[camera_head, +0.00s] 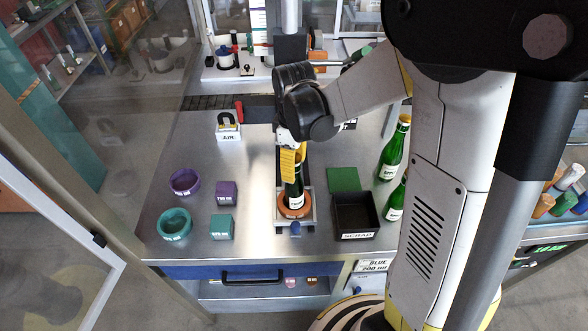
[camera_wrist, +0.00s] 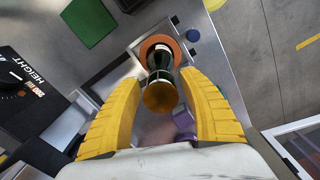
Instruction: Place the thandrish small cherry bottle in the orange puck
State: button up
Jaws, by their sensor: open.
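A small dark green bottle (camera_head: 296,192) with a pale label stands in the orange puck (camera_head: 295,212) on the metal table. In the wrist view the bottle (camera_wrist: 163,62) is seen from above, its gold top toward me. Its base is inside the ring of the orange puck (camera_wrist: 178,46), and it looks upright. My gripper (camera_head: 290,163) is above the puck at the bottle's upper part. In the wrist view its yellow fingers (camera_wrist: 161,85) are open on either side of the bottle, with gaps showing. I cannot read the bottle's label.
Purple (camera_head: 184,182) and teal (camera_head: 174,223) rings and purple (camera_head: 226,192) and teal (camera_head: 221,227) blocks stand left. A black scrap bin (camera_head: 341,231), a green mat (camera_head: 344,180) and larger green bottles (camera_head: 393,150) are right. Free table lies between the blocks and puck.

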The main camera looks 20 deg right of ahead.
notch_tip(320, 180, up, 10)
jog(key=shift+f+p, duration=0.15)
jog(key=shift+p, duration=0.4)
jog(key=shift+s+r, duration=0.2)
jog(key=shift+r, duration=0.15)
jog(key=s+r+m+t, duration=0.5)
jog(key=s+m+t, duration=0.2)
jog(key=s, duration=0.5)
jog(key=m, duration=0.2)
jog(key=shift+s+m, duration=0.25)
jog(key=shift+m, duration=0.15)
